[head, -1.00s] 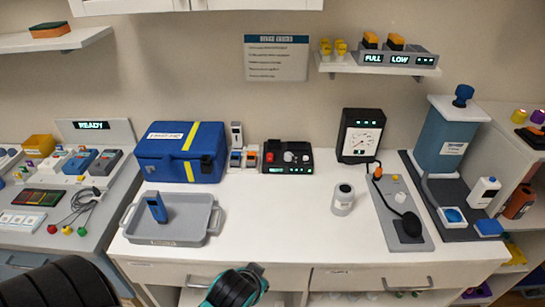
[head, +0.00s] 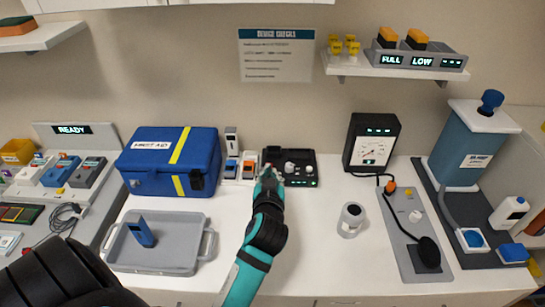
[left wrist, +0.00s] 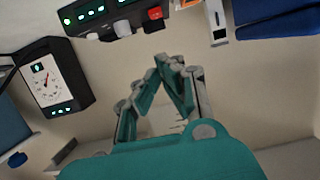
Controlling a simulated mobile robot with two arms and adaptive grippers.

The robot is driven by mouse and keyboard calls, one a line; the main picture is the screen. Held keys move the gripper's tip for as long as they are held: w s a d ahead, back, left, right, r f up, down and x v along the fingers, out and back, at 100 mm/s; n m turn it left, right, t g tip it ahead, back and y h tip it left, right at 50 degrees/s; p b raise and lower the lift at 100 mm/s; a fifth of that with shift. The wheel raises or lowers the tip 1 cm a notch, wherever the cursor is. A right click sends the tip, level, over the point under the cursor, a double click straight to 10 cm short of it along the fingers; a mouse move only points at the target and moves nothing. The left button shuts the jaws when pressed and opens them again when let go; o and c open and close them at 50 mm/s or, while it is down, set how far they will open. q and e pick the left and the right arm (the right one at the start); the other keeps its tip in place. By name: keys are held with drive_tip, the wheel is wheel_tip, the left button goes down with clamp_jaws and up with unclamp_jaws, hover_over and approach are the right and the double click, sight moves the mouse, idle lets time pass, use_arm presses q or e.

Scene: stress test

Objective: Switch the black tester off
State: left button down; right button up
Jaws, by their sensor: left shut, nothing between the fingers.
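The black tester (head: 301,158) is a low box at the back of the white counter, with pale knobs and small green lights along its front. In the left wrist view the tester (left wrist: 95,24) is at the top edge, partly cut off, with a red switch (left wrist: 155,14) and a white knob (left wrist: 122,28). My left gripper (head: 268,178) is in front of the tester's left part and hides its left front corner in the head view. The left gripper (left wrist: 170,62) is shut and empty, with a gap to the tester in the wrist view. My right gripper is not in view.
Left of the tester stand small handheld devices (head: 249,165) and a blue case (head: 168,160). A black gauge (head: 370,142) stands to the right, with a white jar (head: 350,220) nearer. A grey tray (head: 180,257) holds a blue device.

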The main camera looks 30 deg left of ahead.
sight(272, 163)
use_arm(q)
drive_tip(key=p+x, duration=0.1)
drive_tip(key=x, duration=0.2)
drive_tip(key=f+x, duration=0.1)
drive_tip(key=x, duration=0.2)
drive_tip(key=f+p+x, duration=0.1)
drive_tip(key=x, duration=0.3)
drive_tip(key=shift+s+d+p, duration=0.1)
drive_tip(key=shift+s+p, duration=0.05)
drive_tip(key=shift+p, duration=0.15)
drive_tip(key=shift+f, duration=0.5)
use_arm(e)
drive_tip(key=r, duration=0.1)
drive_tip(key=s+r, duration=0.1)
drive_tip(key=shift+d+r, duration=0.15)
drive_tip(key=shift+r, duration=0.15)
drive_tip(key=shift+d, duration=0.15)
